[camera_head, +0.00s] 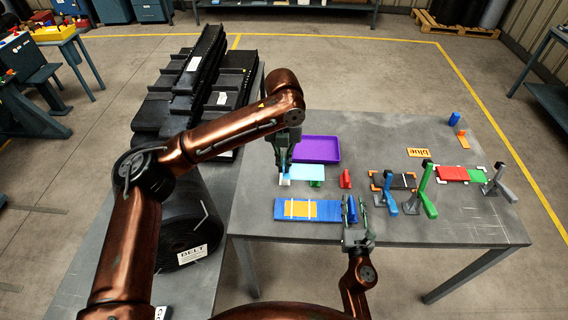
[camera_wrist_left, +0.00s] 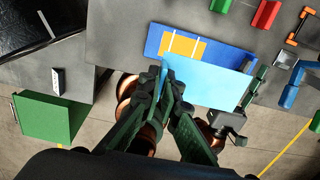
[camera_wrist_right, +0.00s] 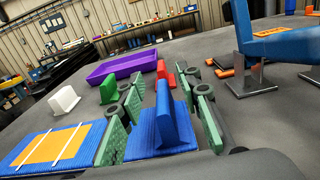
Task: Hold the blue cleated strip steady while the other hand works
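The blue cleated strip (camera_head: 332,210) lies flat on the grey table, with an orange patch (camera_head: 299,209) crossed by white bars. An upright blue cleat (camera_wrist_right: 166,112) stands at its right end. My right gripper (camera_head: 357,208) is low at that end, its fingers on either side of the cleat with gaps between. My left gripper (camera_head: 283,165) is raised above the table behind the strip. It is shut on the edge of a light blue plate (camera_wrist_left: 210,84), which also shows in the head view (camera_head: 307,172). In the left wrist view the plate hides part of the strip.
A purple tray (camera_head: 318,149) lies behind. A white block (camera_wrist_right: 63,100), a green block (camera_wrist_right: 108,90) and a red block (camera_head: 345,179) stand behind the strip. Blue (camera_head: 390,205) and green (camera_head: 424,197) clamp-like stands are to the right. The table's front right is clear.

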